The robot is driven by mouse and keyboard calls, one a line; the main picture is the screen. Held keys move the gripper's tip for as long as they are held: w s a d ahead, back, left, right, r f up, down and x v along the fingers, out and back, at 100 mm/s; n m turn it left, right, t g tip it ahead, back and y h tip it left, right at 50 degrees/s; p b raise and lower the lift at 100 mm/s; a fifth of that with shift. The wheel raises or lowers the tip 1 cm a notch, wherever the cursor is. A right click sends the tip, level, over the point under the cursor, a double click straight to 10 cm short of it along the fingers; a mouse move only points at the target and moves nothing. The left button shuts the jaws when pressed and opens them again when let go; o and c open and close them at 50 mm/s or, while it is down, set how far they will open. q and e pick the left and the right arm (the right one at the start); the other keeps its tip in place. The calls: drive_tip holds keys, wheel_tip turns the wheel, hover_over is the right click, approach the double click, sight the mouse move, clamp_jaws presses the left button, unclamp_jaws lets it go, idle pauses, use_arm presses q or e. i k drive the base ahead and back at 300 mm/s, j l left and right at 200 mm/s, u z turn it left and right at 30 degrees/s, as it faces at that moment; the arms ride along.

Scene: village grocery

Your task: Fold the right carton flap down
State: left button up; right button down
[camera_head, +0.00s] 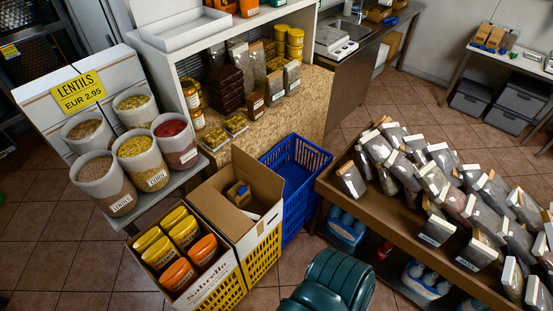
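An open brown cardboard carton (258,181) stands in the middle, in or against a yellow crate (263,257). A tall brown panel stands up at its back. Another brown flap (212,208) spreads out on its left side. I cannot clearly tell how the carton's right flap lies. Neither of my grippers is in view.
Left of the carton, a box of yellow and orange tubs (185,232) stands close by. A blue crate (297,157) is behind right. A dark green padded thing (330,284) is in front right. A wooden display table (383,210) with several bags is at right.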

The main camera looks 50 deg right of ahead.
sight(267, 177)
drive_tip(key=z, duration=1.6)
